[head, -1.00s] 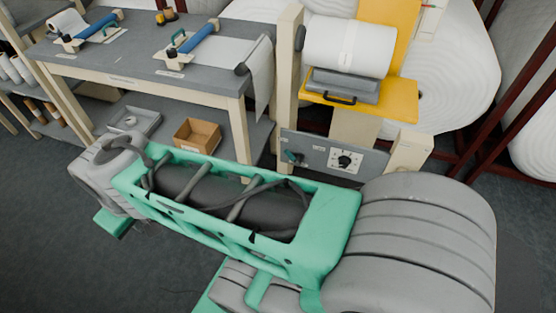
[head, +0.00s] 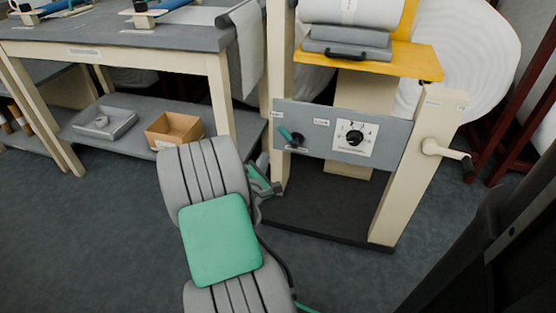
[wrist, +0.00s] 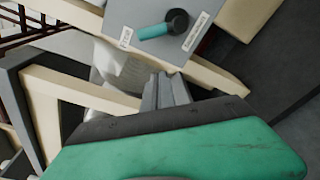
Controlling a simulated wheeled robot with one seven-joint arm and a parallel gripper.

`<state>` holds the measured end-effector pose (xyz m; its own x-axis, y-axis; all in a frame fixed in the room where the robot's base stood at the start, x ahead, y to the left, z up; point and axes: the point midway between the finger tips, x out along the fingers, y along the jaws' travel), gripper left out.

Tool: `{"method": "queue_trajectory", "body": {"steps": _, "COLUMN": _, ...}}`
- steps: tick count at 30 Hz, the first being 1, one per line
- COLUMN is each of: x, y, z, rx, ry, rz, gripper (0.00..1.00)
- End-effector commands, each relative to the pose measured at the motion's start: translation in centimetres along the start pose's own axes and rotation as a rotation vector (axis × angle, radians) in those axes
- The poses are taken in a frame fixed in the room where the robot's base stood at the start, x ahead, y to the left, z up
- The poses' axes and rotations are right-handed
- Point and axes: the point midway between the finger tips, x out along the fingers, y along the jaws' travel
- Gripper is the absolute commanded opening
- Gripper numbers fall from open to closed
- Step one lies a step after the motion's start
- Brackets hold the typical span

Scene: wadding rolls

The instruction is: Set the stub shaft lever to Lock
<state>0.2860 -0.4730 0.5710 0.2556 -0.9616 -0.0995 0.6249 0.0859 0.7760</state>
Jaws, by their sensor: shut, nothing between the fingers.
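The stub shaft lever (head: 290,136) is a teal handle on a black hub, at the left end of the grey panel (head: 310,145) on the cream stand. It points up and left from its hub in the head view. It also shows at the top of the wrist view (wrist: 156,31), where its tip points towards a label (wrist: 125,37) that seems to read Free. A longer label (wrist: 196,30) there is hard to read. My gripper (wrist: 165,76) is shut and empty, just short of the panel and apart from the lever.
A black dial (head: 354,137) sits right of the lever on the panel. A crank handle (head: 447,152) sticks out from the right post. A yellow shelf (head: 400,60) overhangs above. A workbench (head: 110,35) with a cardboard box (head: 174,130) on its lower shelf stands left.

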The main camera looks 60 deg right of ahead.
Motion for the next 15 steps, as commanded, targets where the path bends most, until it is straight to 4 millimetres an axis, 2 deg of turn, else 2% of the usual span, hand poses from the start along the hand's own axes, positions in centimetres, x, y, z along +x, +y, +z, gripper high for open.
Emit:
{"method": "queue_trajectory", "body": {"steps": 11, "x": 0.2, "y": 0.0, "z": 0.2, "rx": -0.020, "ry": -0.004, "rz": 0.010, "gripper": 0.00}}
{"method": "queue_trajectory", "body": {"steps": 15, "x": 1.7, "y": -0.1, "z": 0.2, "rx": -0.017, "ry": -0.006, "rz": 0.008, "gripper": 0.00}}
